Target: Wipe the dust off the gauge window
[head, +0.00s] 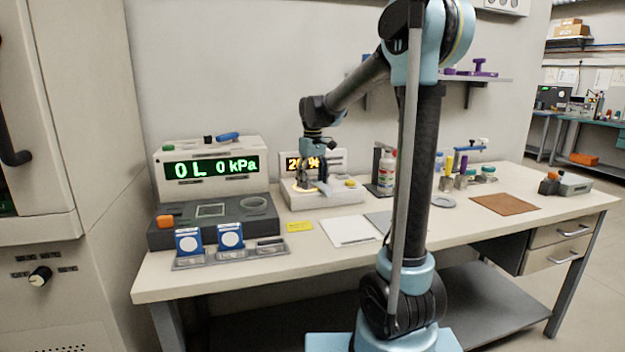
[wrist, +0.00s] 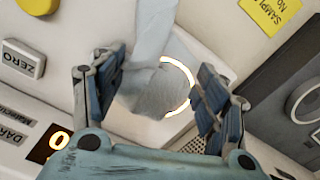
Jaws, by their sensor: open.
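The ring also shows on the white instrument (head: 343,196) in the head view, below my gripper (head: 309,184). A pale grey-blue, cloth-like strip (wrist: 153,35) runs from the top edge of the wrist view down to the window and covers part of the ring. My gripper (wrist: 157,92) is open, with its fingers on either side of the window and the strip's lower end. I cannot tell whether the fingers touch anything.
Beside the window are a ZERO button (wrist: 22,59) and a lit display (wrist: 52,143). A larger kPa instrument (head: 212,165) stands to the left. A white sheet (head: 350,230) lies in front.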

